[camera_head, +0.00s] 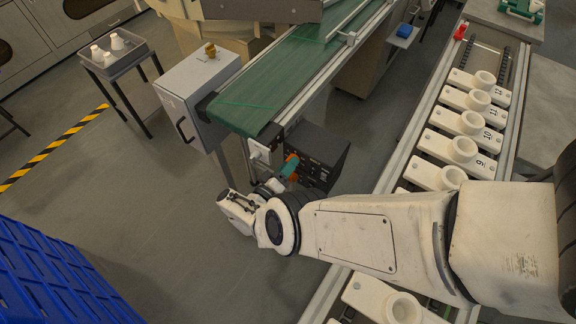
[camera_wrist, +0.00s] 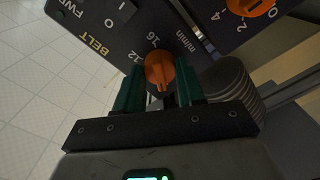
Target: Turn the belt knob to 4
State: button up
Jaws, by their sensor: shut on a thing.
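The belt knob (camera_wrist: 159,72) is orange and sits on a dark panel (camera_wrist: 112,62) lettered "BELT" and "m/min". The numbers 12 and 16 show beside it; its other numbers are hidden by my gripper. My gripper (camera_wrist: 160,86) has its two green jaws on either side of the knob, shut on it. Where the knob's pointer stands I cannot tell. In the head view my gripper (camera_head: 289,165) reaches the front of the black control box (camera_head: 318,148), under the end of the green conveyor belt (camera_head: 285,80).
A second orange knob (camera_wrist: 250,5), with 0, 2 and 4 by it, is at the upper right of the wrist view. A grey cabinet (camera_head: 195,90) stands left of the belt. A rail with white numbered holders (camera_head: 440,172) runs at right. A blue crate (camera_head: 50,275) is lower left.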

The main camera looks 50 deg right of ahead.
jog(key=shift+n, duration=0.3)
jog(key=o, duration=0.8)
jog(key=shift+c, duration=0.2)
jog(key=a, duration=1)
jog(key=shift+s+a+b, duration=0.15)
jog(key=shift+a+b, duration=0.25)
